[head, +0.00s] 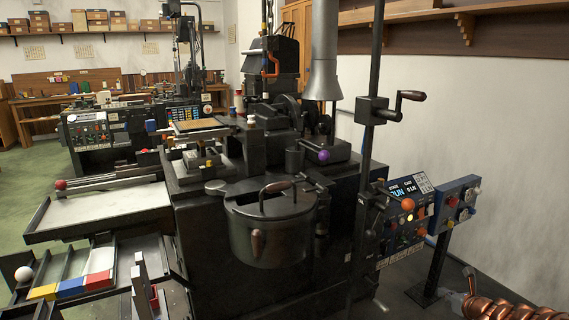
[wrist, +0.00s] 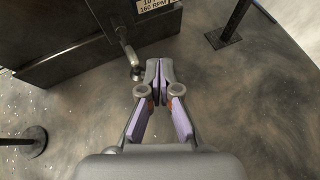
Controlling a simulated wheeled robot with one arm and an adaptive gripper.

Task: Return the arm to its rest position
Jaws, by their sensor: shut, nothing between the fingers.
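My gripper (wrist: 160,75) shows in the wrist view with its two fingers together and nothing between them. It points down over bare grey floor, close to the foot of a dark machine. In the head view a coppery, ribbed part of my arm shows at the lower right corner; the fingers are not clearly seen there. The type caster (head: 270,150) stands in the middle of the head view, with a dark lidded pot (head: 272,235) on its front. A control panel (head: 405,215) with a lit screen and an orange knob is on its right side.
A post foot (wrist: 222,38) stands at upper right and a round base (wrist: 22,143) at lower left. Floor to the right is clear.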

